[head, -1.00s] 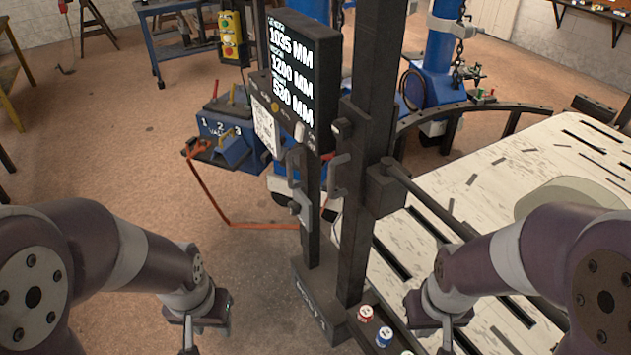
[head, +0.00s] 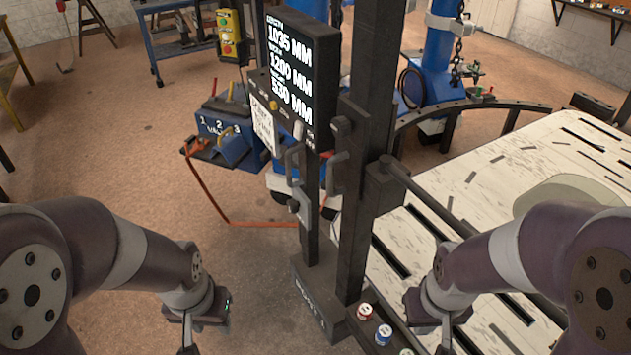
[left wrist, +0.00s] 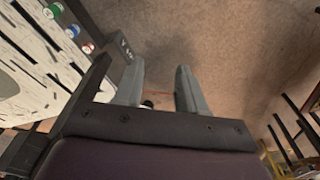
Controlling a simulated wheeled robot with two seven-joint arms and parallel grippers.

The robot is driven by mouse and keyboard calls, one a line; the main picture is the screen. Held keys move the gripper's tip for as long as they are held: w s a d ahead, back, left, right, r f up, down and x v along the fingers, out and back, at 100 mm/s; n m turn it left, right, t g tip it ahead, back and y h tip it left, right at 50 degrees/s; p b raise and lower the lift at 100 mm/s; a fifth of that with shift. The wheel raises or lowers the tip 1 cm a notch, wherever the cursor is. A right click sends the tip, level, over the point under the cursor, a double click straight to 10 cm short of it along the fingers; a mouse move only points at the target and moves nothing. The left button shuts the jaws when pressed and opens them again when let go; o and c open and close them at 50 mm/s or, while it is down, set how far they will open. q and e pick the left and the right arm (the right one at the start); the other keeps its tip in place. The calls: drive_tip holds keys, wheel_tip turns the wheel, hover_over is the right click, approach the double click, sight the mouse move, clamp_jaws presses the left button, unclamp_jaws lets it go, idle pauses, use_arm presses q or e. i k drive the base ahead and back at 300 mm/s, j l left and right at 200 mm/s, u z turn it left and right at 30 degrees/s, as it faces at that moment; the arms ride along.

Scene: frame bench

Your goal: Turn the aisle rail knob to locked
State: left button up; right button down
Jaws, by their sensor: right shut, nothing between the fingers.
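I cannot tell for certain which part is the aisle rail knob. The dark upright frame (head: 357,240) stands at the middle of the head view and carries bent grey handles (head: 338,172), (head: 296,160) and small knobs, including a yellow one (head: 273,105) under the display (head: 303,75). Any lock markings are too small to read. My left gripper (head: 190,345) hangs low at left, apart from the frame; in the left wrist view its fingers (left wrist: 160,75) are spread with nothing between them. My right gripper (head: 446,347) is low at right, shut and empty, its tips cut off by the picture edge.
A pale slotted table (head: 520,165) fills the right side. Red, blue and green capped pieces sit on a dark ledge at the frame's foot, the red one (head: 365,311) nearest it. A blue box (head: 215,125) with an orange hose stands behind. Open floor lies left of the frame.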

sight(293, 206)
drive_tip(key=i+j+z, duration=0.2)
drive_tip(key=i+j, duration=0.5)
drive_tip(key=j, duration=0.15)
